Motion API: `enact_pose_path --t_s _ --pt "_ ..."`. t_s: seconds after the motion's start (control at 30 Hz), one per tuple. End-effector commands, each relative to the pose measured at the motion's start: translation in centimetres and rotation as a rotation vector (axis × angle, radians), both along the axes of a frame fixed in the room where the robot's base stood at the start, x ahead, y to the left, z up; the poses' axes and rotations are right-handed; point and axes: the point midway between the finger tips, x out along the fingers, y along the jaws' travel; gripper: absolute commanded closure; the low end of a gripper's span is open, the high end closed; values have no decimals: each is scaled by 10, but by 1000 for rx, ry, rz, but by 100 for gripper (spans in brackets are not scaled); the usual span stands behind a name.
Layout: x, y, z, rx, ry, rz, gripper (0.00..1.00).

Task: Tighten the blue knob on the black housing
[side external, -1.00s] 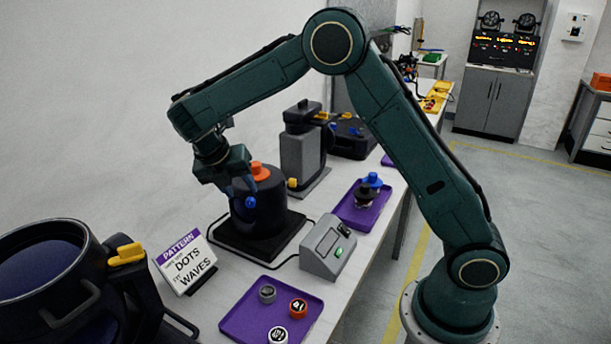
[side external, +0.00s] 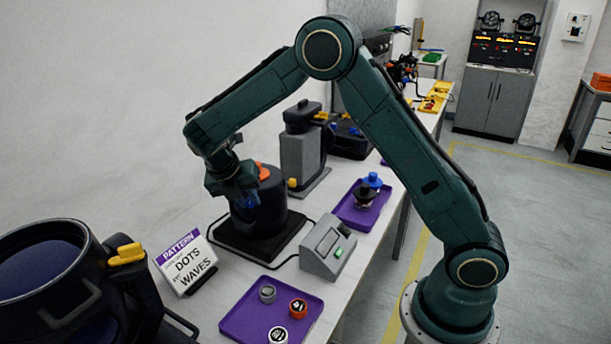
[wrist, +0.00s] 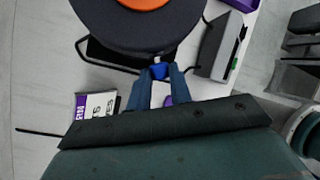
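The black housing (side external: 272,215) is a dark round drum with an orange cap (side external: 262,172), standing on a black base. It fills the top of the wrist view (wrist: 105,30). The blue knob (wrist: 160,70) sticks out of the housing's side facing my gripper. In the side view the knob can hardly be told from my blue fingers. My gripper (side external: 244,203) is at the housing's side. In the wrist view its two fingertips (wrist: 160,66) lie on either side of the knob. I cannot tell whether they touch it.
A grey control box (side external: 328,248) with a green button stands right of the housing. A pattern sign (side external: 184,262) stands at left front. A purple tray (side external: 240,318) with knobs lies in front, and another purple tray (side external: 352,219) lies behind. A large dark lamp (side external: 50,280) is at left.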

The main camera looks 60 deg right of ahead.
Motion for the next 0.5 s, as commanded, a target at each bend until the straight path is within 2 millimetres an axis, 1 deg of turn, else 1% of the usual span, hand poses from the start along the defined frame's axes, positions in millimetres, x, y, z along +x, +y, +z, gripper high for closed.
enact_pose_path --t_s 0.27,0.5 --pt "0 0 0 5 -9 1 100" --pt "-2 -1 1 32 -59 1 100"
